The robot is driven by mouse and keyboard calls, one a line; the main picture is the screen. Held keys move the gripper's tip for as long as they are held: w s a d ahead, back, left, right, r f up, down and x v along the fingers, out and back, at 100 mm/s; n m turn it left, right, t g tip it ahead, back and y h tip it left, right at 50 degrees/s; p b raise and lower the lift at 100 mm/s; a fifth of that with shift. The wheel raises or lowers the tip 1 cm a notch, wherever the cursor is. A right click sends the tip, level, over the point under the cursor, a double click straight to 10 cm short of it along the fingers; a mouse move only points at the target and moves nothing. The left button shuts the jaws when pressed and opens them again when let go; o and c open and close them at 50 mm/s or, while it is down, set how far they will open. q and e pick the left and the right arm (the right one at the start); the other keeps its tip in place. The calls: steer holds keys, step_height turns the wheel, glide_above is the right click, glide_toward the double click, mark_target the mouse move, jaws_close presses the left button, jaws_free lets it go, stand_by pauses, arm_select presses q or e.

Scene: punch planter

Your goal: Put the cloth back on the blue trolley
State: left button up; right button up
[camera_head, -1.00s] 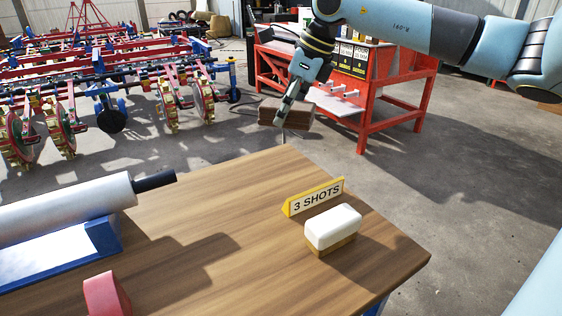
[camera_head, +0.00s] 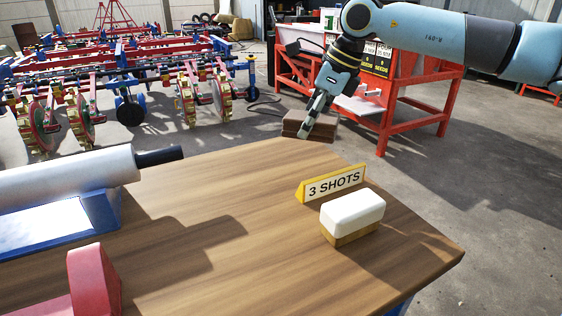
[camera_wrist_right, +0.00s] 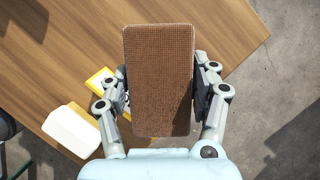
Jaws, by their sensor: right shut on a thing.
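A folded brown cloth with a woven texture (camera_head: 318,128) is held in my right gripper (camera_head: 308,118). In the right wrist view the cloth (camera_wrist_right: 158,85) is a thick rectangle between the two fingers of my right gripper (camera_wrist_right: 165,78), which press on its sides. It appears above the far edge of the wood-topped blue trolley (camera_head: 215,180); the gap beneath it cannot be judged. The trolley top (camera_wrist_right: 70,45) shows below it in the wrist view. My left gripper is not in view.
A yellow "3 SHOTS" sign (camera_head: 335,184) and a white-and-tan block (camera_head: 352,213) stand on the right of the top. A grey roller (camera_head: 70,175) and a red piece (camera_head: 92,280) are at left. A red bench (camera_head: 415,122) stands behind. The top's middle is clear.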

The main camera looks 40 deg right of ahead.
steer(key=b, duration=0.2)
glide_above(276, 158)
steer(key=f, duration=0.3)
steer(key=s+f, duration=0.1)
steer(key=shift+d+f, duration=0.25)
steer(key=shift+d, duration=0.1)
steer(key=shift+f+b, duration=0.3)
steer(key=shift+f, duration=0.1)
step_height(276, 158, down, 3)
steer(key=shift+r+b, duration=0.1)
steer(key=shift+b, duration=0.25)
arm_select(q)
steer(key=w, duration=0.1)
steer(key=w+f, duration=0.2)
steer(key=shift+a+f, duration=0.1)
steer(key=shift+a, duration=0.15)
arm_select(e)
steer(key=shift+f, duration=0.25)
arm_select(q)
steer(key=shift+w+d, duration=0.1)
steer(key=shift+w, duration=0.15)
arm_select(e)
steer(key=o, duration=1.1)
steer(key=shift+o, duration=0.2)
steer(key=shift+r, duration=0.1)
